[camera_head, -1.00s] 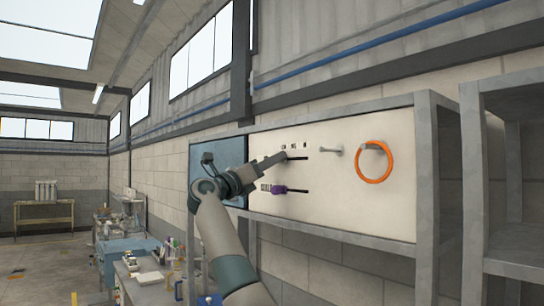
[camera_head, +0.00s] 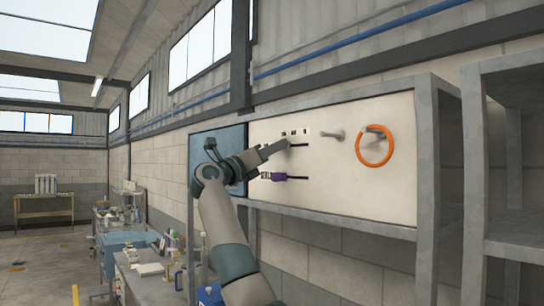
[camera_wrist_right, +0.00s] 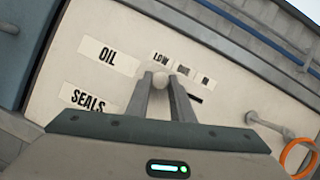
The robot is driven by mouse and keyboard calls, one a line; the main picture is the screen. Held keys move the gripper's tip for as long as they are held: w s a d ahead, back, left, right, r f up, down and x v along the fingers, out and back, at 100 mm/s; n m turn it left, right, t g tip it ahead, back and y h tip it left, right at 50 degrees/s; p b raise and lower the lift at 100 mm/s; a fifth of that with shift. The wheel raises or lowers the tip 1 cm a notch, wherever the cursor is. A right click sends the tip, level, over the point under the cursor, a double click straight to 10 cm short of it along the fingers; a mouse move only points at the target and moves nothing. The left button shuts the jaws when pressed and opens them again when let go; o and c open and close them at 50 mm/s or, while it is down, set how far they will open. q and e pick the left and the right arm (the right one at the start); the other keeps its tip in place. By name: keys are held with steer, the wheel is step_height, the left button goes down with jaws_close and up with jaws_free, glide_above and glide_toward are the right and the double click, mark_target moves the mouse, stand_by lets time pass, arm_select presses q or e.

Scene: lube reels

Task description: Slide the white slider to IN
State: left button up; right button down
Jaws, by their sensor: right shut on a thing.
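The white slider (camera_wrist_right: 160,79) shows in the wrist view as a pale round knob between my fingertips. It sits just below the LOW label (camera_wrist_right: 160,58), toward the left end of its dark slot (camera_wrist_right: 196,98). My right gripper (camera_head: 286,144) reaches the panel from the left and is shut on this knob; its two fingers also show in the wrist view (camera_wrist_right: 163,88). In the head view the knob is mostly hidden by the fingers, and the slot runs on to the right of them. The wording of the other two small labels is too small to read surely. My left gripper is not in view.
The white panel (camera_head: 340,190) carries a purple slider (camera_head: 278,176) in a lower slot, a grey peg (camera_head: 332,135) and an orange ring (camera_head: 374,147) to the right. A grey frame (camera_head: 428,160) borders it. The OIL (camera_wrist_right: 112,56) and SEALS (camera_wrist_right: 88,98) labels are at left.

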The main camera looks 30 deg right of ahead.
steer(key=s+b, duration=0.4)
steer(key=s, duration=0.1)
steer(key=s+b, duration=0.2)
steer(key=shift+s+d+f, duration=0.2)
steer(key=shift+d, duration=0.05)
steer(key=shift+s+r+b, duration=0.1)
steer(key=shift+s+b, duration=0.15)
steer(key=shift+b, duration=0.05)
steer(key=shift+w+d, duration=0.1)
steer(key=shift+w, duration=0.05)
steer(key=c, duration=1.5)
jaws_free()
steer(key=shift+c, duration=0.2)
steer(key=shift+s+r, duration=0.1)
steer(key=shift+s, duration=0.2)
